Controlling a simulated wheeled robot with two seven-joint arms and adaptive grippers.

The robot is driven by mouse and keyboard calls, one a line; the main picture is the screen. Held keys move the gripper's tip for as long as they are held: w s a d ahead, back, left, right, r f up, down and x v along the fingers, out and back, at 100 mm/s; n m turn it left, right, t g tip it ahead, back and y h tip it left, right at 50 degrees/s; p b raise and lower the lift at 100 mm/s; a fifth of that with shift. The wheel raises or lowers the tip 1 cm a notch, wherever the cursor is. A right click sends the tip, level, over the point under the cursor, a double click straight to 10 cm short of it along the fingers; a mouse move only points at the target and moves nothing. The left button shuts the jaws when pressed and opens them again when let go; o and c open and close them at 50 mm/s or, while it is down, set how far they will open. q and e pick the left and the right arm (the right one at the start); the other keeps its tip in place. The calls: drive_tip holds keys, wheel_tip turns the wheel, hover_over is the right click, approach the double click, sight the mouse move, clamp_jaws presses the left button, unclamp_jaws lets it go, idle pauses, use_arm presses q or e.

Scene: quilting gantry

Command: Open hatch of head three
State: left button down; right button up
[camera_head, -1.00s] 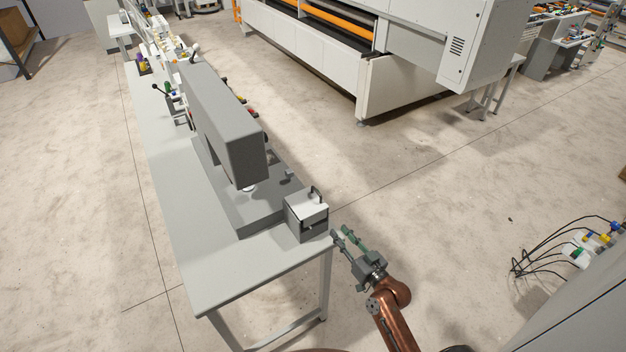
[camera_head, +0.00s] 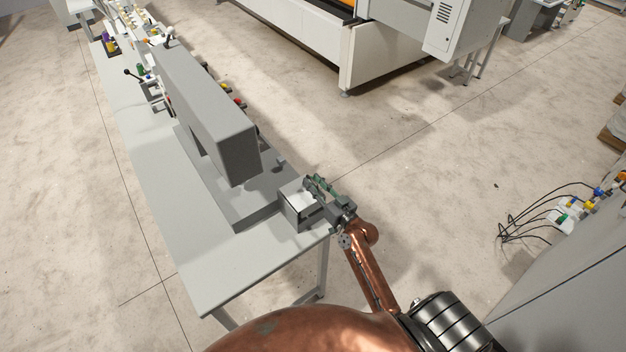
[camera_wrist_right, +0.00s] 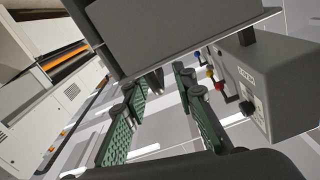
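A small grey box (camera_head: 298,212) with a pale lid (camera_head: 299,196) stands at the near right end of the bench, in front of the grey sewing head (camera_head: 215,115). I take the lid to be the hatch. Its dark handle is hidden behind my right gripper (camera_head: 312,182), which is at the box's right edge in the head view. In the right wrist view the gripper's two green fingers (camera_wrist_right: 160,86) stand apart, with nothing seen held between them. I cannot tell if they touch the handle. My left gripper is not in view.
The grey bench (camera_head: 215,270) runs away to the back left, with levers and coloured parts farther along. In the wrist view, a grey housing with a knob (camera_wrist_right: 268,85) is close on the right. A cabinet with cables (camera_head: 570,215) stands far right.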

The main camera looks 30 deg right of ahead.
drive_tip(key=shift+w, duration=0.4)
clamp_jaws()
idle(0.5)
